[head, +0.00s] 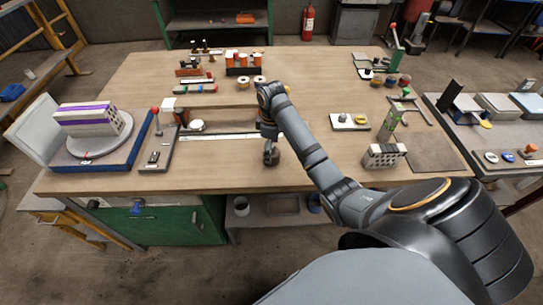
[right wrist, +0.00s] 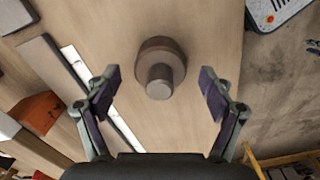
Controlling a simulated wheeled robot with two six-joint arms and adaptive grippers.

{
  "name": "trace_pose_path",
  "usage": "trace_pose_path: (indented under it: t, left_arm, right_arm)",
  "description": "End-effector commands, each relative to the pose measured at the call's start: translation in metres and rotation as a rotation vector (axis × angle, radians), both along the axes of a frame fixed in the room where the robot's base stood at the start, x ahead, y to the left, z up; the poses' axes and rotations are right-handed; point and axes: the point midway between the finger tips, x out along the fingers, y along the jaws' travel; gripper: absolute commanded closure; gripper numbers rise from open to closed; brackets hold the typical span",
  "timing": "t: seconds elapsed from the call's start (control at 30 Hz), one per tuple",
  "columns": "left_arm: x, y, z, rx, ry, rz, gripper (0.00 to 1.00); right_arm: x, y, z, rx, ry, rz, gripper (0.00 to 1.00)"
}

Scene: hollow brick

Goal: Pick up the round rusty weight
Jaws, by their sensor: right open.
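The round rusty weight (right wrist: 160,66) stands on the wooden table in the right wrist view. It has a wide brown disc and a narrower grey knob facing the camera. My right gripper (right wrist: 158,92) is open, with its two fingers apart on the left and right of the weight and nothing held between them. In the head view my right gripper (head: 269,150) is over the table near its front middle; the weight is hard to tell from the gripper there. My left gripper is not in view.
A long pale strip (head: 218,137) lies left of my right gripper. A striped brick (head: 92,119) sits on a turntable at the left. The table front around my gripper is mostly clear.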

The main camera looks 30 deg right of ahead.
Motion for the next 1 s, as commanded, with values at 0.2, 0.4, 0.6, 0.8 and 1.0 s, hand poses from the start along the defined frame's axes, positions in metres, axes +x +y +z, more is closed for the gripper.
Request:
trace_pose_path:
  t: [0.2,0.4,0.6,0.8,1.0]
  left_arm:
    - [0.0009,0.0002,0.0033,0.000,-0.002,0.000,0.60]
    - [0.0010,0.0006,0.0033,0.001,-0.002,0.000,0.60]
    - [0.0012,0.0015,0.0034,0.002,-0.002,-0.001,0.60]
    - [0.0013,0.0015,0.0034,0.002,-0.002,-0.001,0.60]
    - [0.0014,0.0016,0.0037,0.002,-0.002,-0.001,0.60]
  right_arm:
    - [-0.0004,0.0003,-0.0102,0.000,0.000,0.000,0.18]
    - [-0.0004,0.0002,-0.0101,0.000,0.000,0.000,0.37]
    - [-0.0004,0.0002,-0.0100,0.000,0.000,0.000,0.64]
    - [-0.0004,0.0002,-0.0100,0.000,0.000,0.000,0.92]
    - [0.0006,0.0001,-0.0081,-0.001,-0.003,0.001,1.00]
